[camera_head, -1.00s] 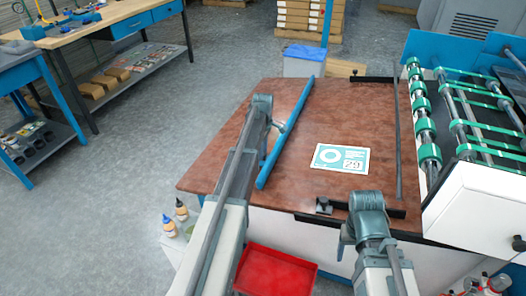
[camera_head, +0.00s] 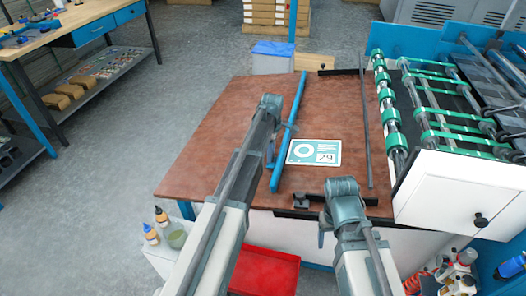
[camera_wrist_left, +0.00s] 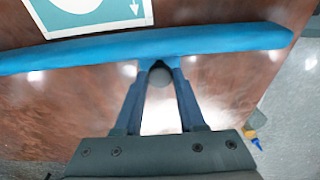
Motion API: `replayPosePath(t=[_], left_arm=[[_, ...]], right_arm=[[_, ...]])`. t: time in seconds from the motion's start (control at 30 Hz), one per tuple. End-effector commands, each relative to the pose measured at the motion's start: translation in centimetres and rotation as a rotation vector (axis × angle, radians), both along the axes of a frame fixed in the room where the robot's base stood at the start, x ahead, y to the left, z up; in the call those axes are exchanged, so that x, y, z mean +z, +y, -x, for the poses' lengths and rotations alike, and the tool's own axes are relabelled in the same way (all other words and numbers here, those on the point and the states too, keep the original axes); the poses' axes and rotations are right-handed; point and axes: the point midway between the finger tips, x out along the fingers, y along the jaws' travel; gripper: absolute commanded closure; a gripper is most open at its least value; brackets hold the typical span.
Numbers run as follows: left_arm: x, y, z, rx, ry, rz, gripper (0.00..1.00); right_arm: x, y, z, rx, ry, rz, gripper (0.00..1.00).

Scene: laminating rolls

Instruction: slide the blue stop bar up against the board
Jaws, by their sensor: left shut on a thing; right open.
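The long blue stop bar (camera_head: 300,100) lies on the brown table top, just left of the board (camera_head: 327,146), a flat white and teal printed piece. In the left wrist view the bar (camera_wrist_left: 230,40) runs along the edge of the board (camera_wrist_left: 95,14). They are very close; I cannot tell whether they touch. My left gripper (camera_wrist_left: 160,68) is shut on the middle of the bar's side, at a small part partly hidden by the fingers. It is partly hidden in the head view (camera_head: 288,128). My right gripper (camera_head: 322,236) is open and empty near the table's front edge.
A dark rail (camera_head: 365,130) stands right of the board, and a black bar (camera_head: 345,200) with a small block lies at the front. The green-wheeled roller machine (camera_head: 440,110) is at the right. The table's left part is clear. A red tray (camera_head: 262,270) is below the front edge.

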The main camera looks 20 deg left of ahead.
Motion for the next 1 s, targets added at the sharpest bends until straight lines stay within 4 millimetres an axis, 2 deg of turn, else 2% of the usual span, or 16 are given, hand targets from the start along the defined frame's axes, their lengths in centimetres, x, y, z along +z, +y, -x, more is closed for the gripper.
replayPosePath(t=[0.2,0.23,0.37,0.4,0.77,1.0], left_arm=[[0.0,-0.1,0.0,-0.001,-0.001,0.004,1.00],[0.0,-0.1,0.0,-0.001,-0.001,0.004,0.57],[0.0,0.0,0.0,-0.001,-0.001,0.003,0.34],[0.0,0.0,0.0,-0.001,-0.001,0.003,0.31],[0.2,0.1,0.0,0.000,0.000,0.001,0.31],[1.9,0.1,0.0,0.000,0.000,0.001,0.31]], right_arm=[[0.0,0.0,0.0,0.000,0.000,0.000,0.32],[0.0,0.0,0.0,0.000,0.000,0.000,0.32],[0.0,0.0,0.0,0.000,0.000,0.000,0.32],[0.0,0.0,0.0,0.000,0.000,0.000,0.32],[0.2,0.0,0.0,0.000,0.000,0.000,0.32],[1.9,0.0,0.0,0.000,0.000,0.000,0.32]])
